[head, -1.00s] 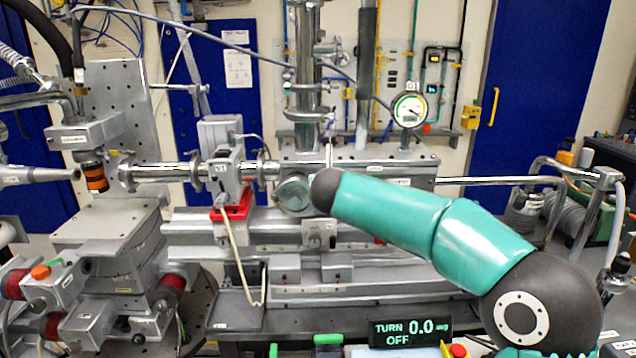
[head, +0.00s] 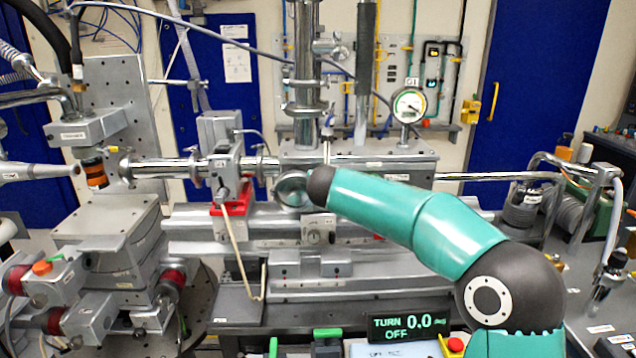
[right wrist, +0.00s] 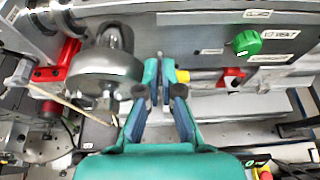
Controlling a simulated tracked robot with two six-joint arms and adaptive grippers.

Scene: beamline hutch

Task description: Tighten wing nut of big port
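The big port appears to be the round steel flange (head: 293,189) on the front of the long metal chamber, at the tip of my right arm in the head view. In the right wrist view it seems to be the large grey cylinder (right wrist: 108,74), left of my right gripper (right wrist: 159,82). The gripper's two fingers converge with a narrow gap between their tips, beside the cylinder and apart from its round face. I cannot make out the wing nut. My left gripper is out of view.
A display (head: 411,327) reads TURN 0.0 and OFF. A red bracket (head: 232,203) sits left of the port. A green knob (right wrist: 247,43) and a red piece (right wrist: 231,78) lie right of the gripper. A gauge (head: 409,104) stands above the chamber.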

